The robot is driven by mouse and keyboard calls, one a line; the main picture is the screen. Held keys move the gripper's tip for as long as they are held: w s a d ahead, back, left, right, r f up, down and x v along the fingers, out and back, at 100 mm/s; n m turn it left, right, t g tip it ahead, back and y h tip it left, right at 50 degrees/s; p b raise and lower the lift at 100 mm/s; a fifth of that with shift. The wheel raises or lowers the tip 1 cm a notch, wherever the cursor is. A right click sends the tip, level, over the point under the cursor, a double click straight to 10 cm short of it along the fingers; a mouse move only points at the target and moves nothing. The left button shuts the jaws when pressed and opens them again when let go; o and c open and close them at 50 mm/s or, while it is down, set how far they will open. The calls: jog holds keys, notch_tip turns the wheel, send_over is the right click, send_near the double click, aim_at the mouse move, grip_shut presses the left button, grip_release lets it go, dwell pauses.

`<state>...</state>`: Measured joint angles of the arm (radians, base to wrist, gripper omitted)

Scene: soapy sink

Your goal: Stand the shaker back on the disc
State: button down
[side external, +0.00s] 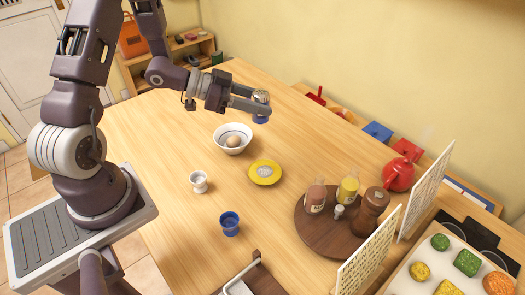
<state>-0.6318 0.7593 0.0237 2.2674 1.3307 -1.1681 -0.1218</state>
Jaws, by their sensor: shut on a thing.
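My gripper (258,104) is at the upper middle of the side external view, above the table's far part. It is shut on a small pale object with a rounded top (261,96), which I take to be the shaker; the fingers hide part of it. A blue part shows just below the fingers; I cannot tell whether it belongs to the held thing. The round brown disc (322,243) lies on the table at the right, well apart from my gripper. It bears a pinkish bottle (315,197), a yellow bottle (347,189), a small white-topped shaker (338,211) and a brown mill (371,208).
A white bowl with an egg (232,149), a yellow plate (265,181), a white cup (199,182) and a blue cup (229,224) stand between. A red kettle (399,176) and upright pale racks (369,257) are at right. The table's left part is clear.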

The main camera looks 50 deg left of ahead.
jog(key=r+n+y, duration=0.1)
jog(key=r, duration=0.2)
jog(key=d+r+n+t+y, duration=0.1)
jog(key=r, duration=0.2)
jog(key=w+d+r+n+t+y, duration=0.1)
jog(key=r, duration=0.1)
jog(key=shift+r+n+y, duration=0.4)
jog(key=w+f+m+h, duration=0.1)
jog(key=w+f, duration=0.4)
jog(key=f, duration=0.6)
jog(key=m+g+h, duration=0.1)
send_over(282, 164)
notch_tip(282, 164, down, 18)
jog(key=shift+f, duration=0.1)
jog(key=shift+f, duration=0.15)
jog(key=c, duration=0.9)
grip_release()
jog(key=shift+o, duration=0.2)
